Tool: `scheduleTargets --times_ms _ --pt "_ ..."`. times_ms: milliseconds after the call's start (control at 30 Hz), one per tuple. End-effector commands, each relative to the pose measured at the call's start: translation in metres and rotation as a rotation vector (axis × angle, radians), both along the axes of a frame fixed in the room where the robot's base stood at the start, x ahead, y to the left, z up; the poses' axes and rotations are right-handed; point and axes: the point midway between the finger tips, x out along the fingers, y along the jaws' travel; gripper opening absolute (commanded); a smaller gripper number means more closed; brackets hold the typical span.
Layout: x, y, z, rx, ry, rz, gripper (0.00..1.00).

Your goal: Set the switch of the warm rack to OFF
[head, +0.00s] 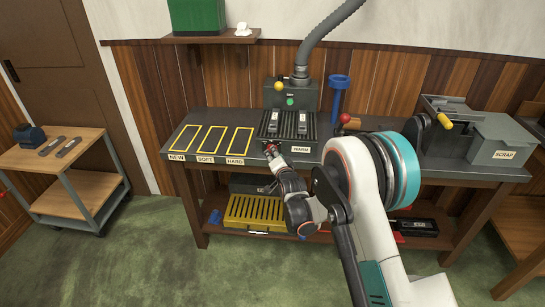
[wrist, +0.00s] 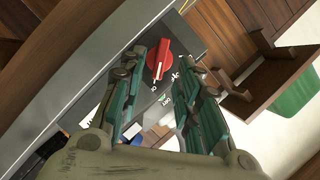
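The warm rack (head: 288,124) is a dark slotted block on the workbench, labelled WARM, with two grey pieces lying on it. Its switch looks like the red knob (wrist: 158,60) on a dark panel in the wrist view, with small white marks beside it that I cannot read surely. I cannot tell which setting the knob points to. My gripper (wrist: 163,68) is open, with one finger on each side of the knob. Whether the fingers touch it is unclear. In the head view my gripper (head: 272,153) is at the rack's front left corner, mostly hiding the switch.
Yellow-outlined areas (head: 210,139) marked NEW, SOFT and HARD lie left of the rack. A grey machine with a green button (head: 290,102) stands behind it. A blue stand (head: 339,92) and a red ball (head: 345,118) are to the right. The SCRAP box (head: 503,140) is far right.

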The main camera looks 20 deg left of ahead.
Motion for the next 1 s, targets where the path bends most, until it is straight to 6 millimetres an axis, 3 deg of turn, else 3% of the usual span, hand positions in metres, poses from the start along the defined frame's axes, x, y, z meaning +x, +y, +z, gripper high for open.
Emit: scheduleTargets --times_ms 233,633,767,1000 --pt "0.025 0.016 -0.008 0.0 0.0 0.0 0.31" --pt "0.03 0.019 -0.007 0.0 0.0 0.0 0.31" --pt "0.03 0.019 -0.007 0.0 0.0 0.0 0.01" --pt "0.03 0.019 -0.007 -0.001 -0.001 0.0 0.0"
